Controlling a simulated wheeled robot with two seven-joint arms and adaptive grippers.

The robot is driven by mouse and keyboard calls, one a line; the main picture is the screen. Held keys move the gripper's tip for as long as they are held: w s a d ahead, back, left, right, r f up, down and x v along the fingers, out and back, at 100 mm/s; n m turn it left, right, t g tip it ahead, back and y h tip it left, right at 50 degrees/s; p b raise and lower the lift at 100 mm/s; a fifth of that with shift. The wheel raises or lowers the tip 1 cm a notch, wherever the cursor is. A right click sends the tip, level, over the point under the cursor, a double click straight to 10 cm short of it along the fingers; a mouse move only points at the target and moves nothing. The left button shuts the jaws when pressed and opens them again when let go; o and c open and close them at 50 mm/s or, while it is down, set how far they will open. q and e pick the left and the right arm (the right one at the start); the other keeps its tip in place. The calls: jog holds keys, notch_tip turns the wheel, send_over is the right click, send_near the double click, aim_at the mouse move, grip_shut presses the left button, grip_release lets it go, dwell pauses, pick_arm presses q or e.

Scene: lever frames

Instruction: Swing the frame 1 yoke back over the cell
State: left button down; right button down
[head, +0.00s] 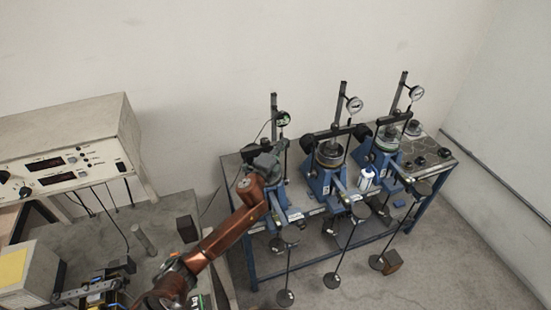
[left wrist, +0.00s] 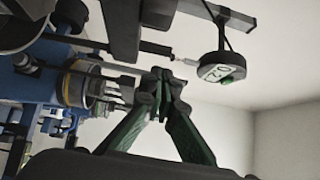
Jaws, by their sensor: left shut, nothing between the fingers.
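Frame 1 looks to be the leftmost of three blue lever frames (head: 270,193) on the bench, with a digital gauge (head: 283,118) on its post. My left gripper (head: 268,160) is over the top of this frame and hides most of its yoke and cell in the head view. In the left wrist view my left gripper (left wrist: 160,84) is shut and empty, its green fingers meeting at the tips. A metal-banded cell (left wrist: 84,86) is left of the fingertips. A dark bar, likely the yoke (left wrist: 118,40), is above them; I cannot tell whether they touch. My right gripper is out of view.
Two more blue frames, the middle one (head: 322,180) and the right one (head: 378,160), stand close by with dial gauges. Lever rods with hanging discs (head: 332,281) reach out in front. A control box (head: 65,150) and a grey table are at left. The wall is behind.

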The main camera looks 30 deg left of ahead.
pick_arm(q)
jog(key=s+d+b, duration=0.1)
jog(key=s, duration=1)
jog(key=shift+s+d+b, duration=0.2)
jog(key=shift+b, duration=0.15)
